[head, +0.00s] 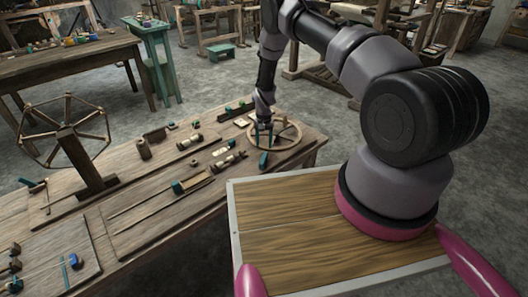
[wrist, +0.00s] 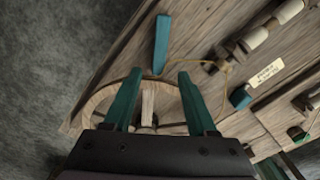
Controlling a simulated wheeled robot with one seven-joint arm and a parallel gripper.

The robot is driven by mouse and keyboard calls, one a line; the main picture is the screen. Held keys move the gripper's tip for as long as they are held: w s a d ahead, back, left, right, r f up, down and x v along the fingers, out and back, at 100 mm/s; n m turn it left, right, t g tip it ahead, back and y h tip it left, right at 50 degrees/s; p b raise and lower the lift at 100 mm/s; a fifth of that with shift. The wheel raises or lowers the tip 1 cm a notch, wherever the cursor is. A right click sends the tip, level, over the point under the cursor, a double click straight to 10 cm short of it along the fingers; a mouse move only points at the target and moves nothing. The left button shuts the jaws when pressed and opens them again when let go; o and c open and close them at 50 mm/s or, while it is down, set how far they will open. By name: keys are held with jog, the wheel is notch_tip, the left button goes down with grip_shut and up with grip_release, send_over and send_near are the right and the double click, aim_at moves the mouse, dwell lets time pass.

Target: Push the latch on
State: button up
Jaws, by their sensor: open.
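My gripper (wrist: 160,74) is open, its two teal fingers spread apart with nothing gripped. In the head view my gripper (head: 263,138) is low over a round wooden ring (head: 291,143) at the bench's right end. The ring (wrist: 97,97) lies below the fingers in the wrist view. A pale wooden strip (wrist: 148,103) shows between the fingers. A teal bar (wrist: 161,43) lies just beyond the fingertips, apart from them; a similar teal piece (head: 263,160) shows beside the ring. I cannot tell which part is the latch.
The wooden bench (head: 150,195) holds several spools, rods and small teal-ended tools left of my gripper. A spoked wheel (head: 66,131) stands at its left. A pale spool (wrist: 255,38), a teal block (wrist: 240,97) and a paper label (wrist: 266,71) lie to the right.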

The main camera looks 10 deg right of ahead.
jog(key=shift+r, duration=1.4)
notch_tip(320, 180, up, 19)
jog(key=w+d+t, duration=0.1)
jog(key=w, duration=0.2)
jog(key=s+d+r+t+y, duration=0.1)
jog(key=s+r, duration=0.2)
jog(key=r, duration=0.9)
jog(key=s+d+r+t, duration=0.15)
jog(key=s+r, duration=0.25)
jog(key=r, duration=0.7)
jog(key=s+d+r, duration=0.2)
jog(key=s+r, duration=0.5)
jog(key=r, duration=0.3)
jog(key=s+d+r+t, duration=0.1)
jog(key=s+r, duration=0.3)
jog(key=s, duration=0.8)
jog(key=s+d+r+t+y, duration=0.1)
jog(key=s+r, duration=0.4)
jog(key=s, duration=0.8)
jog(key=shift+r+t, duration=0.2)
jog(key=shift+t, duration=0.65)
jog(key=shift+o, duration=0.2)
